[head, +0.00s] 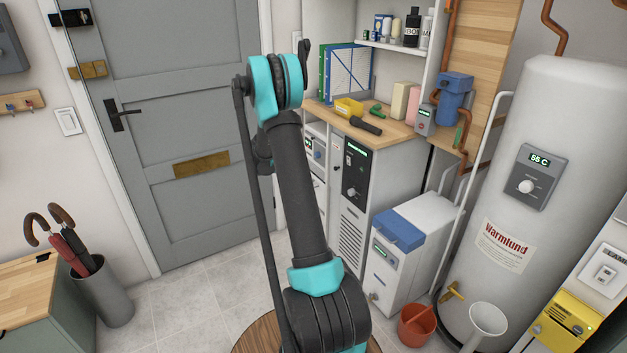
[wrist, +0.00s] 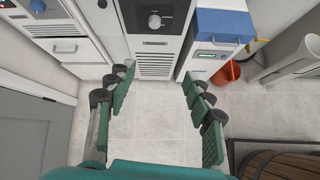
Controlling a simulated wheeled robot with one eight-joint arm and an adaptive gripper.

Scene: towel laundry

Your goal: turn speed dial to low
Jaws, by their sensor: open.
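A round silver dial (wrist: 154,21) sits on a black panel (wrist: 168,8) of a white cabinet, at the top middle of the wrist view. In the head view the same black panel (head: 357,170) shows right of my arm, with a small lit display at its top. I cannot read the dial's setting or markings. My gripper (wrist: 158,76) is open and empty, its green finger pads wide apart over the tiled floor. The dial appears above and beyond the fingertips, apart from them. In the head view my arm hides most of the gripper.
A white unit with a blue lid (head: 399,229) stands right of the cabinet, with an orange bucket (head: 416,325) beside it. A tank (head: 585,130) carries another dial (head: 526,187) under a "55 C" display. A grey door (head: 180,100) is at left. Tiled floor before the cabinet is clear.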

